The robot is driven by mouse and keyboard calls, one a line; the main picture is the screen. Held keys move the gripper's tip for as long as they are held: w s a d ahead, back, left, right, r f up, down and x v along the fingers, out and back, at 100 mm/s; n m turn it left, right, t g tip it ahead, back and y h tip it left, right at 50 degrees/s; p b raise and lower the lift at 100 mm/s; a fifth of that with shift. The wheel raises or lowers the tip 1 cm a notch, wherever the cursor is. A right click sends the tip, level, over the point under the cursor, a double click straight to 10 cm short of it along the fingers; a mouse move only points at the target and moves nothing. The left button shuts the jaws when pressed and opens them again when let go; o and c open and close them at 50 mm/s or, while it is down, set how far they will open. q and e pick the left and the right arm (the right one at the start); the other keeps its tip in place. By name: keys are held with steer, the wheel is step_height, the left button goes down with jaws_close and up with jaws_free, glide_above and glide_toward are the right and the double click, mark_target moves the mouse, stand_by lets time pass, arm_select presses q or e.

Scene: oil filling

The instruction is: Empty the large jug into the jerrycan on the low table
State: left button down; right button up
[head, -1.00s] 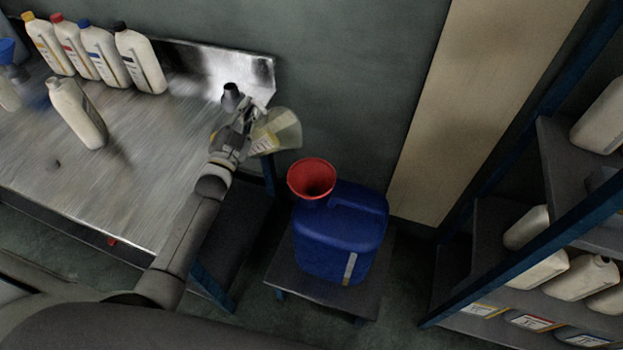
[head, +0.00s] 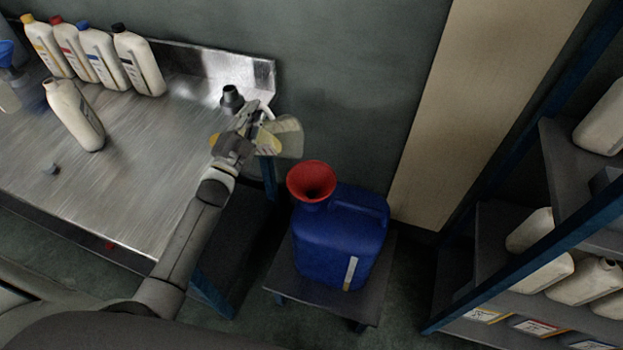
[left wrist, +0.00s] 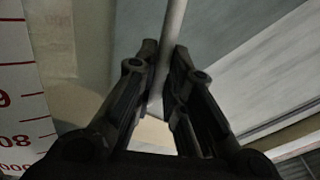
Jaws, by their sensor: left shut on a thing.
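My left gripper (head: 254,124) is shut on the handle of the large jug (head: 287,137), a pale see-through vessel. The jug is held tilted in the air just past the bench's right end, up and left of the red funnel (head: 311,181) in the head view. The left wrist view shows the jug's handle (left wrist: 170,35) between the fingers and red graduation marks on the jug wall (left wrist: 20,90). The blue jerrycan (head: 337,245) stands upright on the low table (head: 290,287), with the funnel in its mouth. My right gripper does not show.
A dark open container (head: 231,96) stands behind my gripper. A shelf rack (head: 505,250) with bottles is at the right.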

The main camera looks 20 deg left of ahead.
mark_target(269, 135)
arm_select(q)
steer(key=shift+d+r+m+h, duration=0.15)
steer(key=shift+d+m+h, duration=0.25)
steer(key=shift+m, duration=0.3)
steer(key=shift+s+d+b, duration=0.1)
steer(key=shift+d+b, duration=0.05)
steer(key=shift+b, duration=0.15)
steer(key=shift+d+f+m+b, duration=0.2)
steer(key=shift+f+m+b, duration=0.1)
steer(key=shift+m, duration=0.1)
steer(key=shift+s+d+f+m+h+b, duration=0.2)
steer(key=shift+d+f+m+h+b, duration=0.25)
steer(key=shift+d+m+b, duration=0.3)
steer(key=shift+s+d+m+h, duration=0.2)
steer(key=shift+d+m+h, duration=0.05)
steer(key=shift+d+m, duration=0.5)
steer(key=shift+s+d+m+h, duration=0.2)
steer(key=shift+d+m, duration=0.3)
steer(key=shift+d, duration=0.35)
